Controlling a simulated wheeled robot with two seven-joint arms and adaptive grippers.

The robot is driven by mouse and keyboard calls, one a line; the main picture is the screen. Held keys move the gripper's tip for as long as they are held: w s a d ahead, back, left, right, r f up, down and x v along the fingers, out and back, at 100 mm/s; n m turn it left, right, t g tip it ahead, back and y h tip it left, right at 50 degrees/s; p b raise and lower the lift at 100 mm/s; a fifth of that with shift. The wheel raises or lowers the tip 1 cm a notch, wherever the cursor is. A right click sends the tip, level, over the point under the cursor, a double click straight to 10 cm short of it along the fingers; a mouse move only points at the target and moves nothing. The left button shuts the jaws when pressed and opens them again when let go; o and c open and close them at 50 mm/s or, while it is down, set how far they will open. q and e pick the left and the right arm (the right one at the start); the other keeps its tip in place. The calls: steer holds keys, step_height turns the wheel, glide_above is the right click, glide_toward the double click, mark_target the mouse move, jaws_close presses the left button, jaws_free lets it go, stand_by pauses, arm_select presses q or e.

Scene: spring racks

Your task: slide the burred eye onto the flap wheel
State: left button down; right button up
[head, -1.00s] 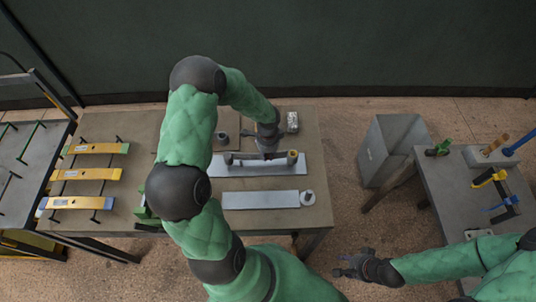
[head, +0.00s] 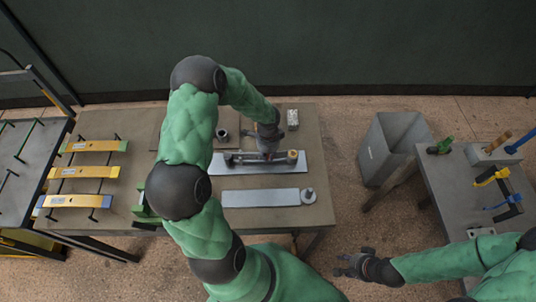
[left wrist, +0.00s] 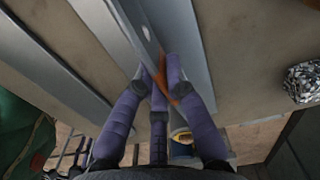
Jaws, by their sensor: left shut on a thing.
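My left gripper (head: 268,154) reaches down over the back grey plate (head: 215,166). In the left wrist view its fingers (left wrist: 160,85) are shut on a long, narrow grey leaf (left wrist: 135,20), with an orange-brown patch between the fingers. In the head view the leaf (head: 240,158) runs left to right above the plate. A tan round piece (head: 292,156) is at its right end; I cannot tell whether it is the eye or the flap wheel, nor whether the two touch. My fingers partly hide this end. My right gripper (head: 352,264) is empty, away at lower right.
A front plate (head: 260,198) has a grey round piece (head: 308,196) at its right end. A dark cup (head: 222,134) and a silvery block (head: 292,119) stand behind. Yellow leaves (head: 88,172) lie left. A grey bin (head: 393,148) and side table (head: 455,205) are right.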

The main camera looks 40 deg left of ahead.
mark_target(268, 159)
arm_select(q)
steer(key=shift+f, duration=0.3)
steer(key=c, duration=1.2)
jaws_free()
steer(key=shift+s, duration=0.1)
step_height(268, 159, up, 12)
steer(key=shift+r, duration=0.1)
